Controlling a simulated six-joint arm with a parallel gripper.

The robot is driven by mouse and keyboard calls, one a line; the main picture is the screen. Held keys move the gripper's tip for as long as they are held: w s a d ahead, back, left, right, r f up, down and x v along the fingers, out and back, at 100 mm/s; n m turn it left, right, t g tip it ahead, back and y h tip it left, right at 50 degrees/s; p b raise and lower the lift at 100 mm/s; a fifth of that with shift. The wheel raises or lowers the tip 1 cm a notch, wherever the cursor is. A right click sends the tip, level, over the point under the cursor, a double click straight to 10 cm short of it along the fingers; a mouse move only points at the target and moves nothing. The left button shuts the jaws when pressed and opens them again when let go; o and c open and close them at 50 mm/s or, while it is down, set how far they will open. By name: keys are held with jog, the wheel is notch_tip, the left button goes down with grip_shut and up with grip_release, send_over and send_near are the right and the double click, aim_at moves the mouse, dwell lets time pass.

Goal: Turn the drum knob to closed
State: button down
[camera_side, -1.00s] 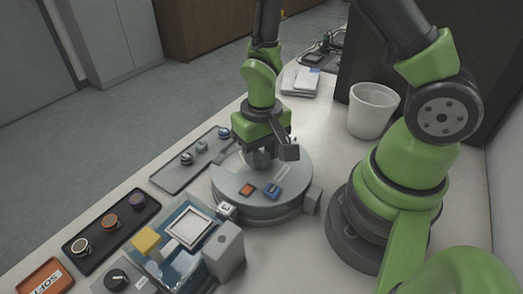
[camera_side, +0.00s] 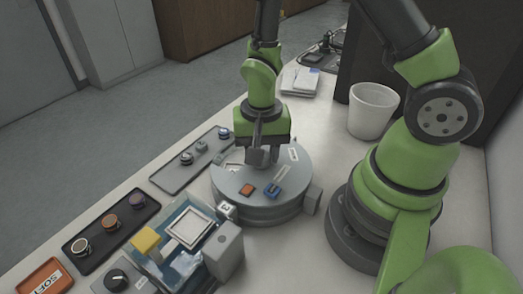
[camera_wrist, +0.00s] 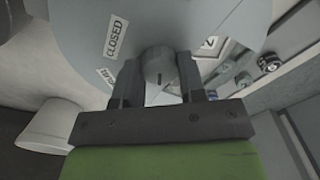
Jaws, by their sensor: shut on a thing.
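The drum (camera_side: 232,200) is a round grey housing on the bench, in the middle of the side view. My gripper (camera_side: 258,160) points down onto its top. In the wrist view, the grey drum knob (camera_wrist: 158,64) sits between the two dark fingers of my gripper (camera_wrist: 160,72), and they are shut on it. A "CLOSED" label (camera_wrist: 117,38) lies on the drum top to the upper left of the knob. A second label (camera_wrist: 107,77) lies near the left finger, its text hard to read. The knob is hidden in the side view.
A blue tray (camera_side: 160,262) and a grey box (camera_side: 224,250) stand in front. Dark tray (camera_side: 100,232) lies left. A white bin (camera_side: 372,110) stands behind right.

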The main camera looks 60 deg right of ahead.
jog(key=shift+m, duration=11.5)
jog(key=c, duration=0.7)
grip_release()
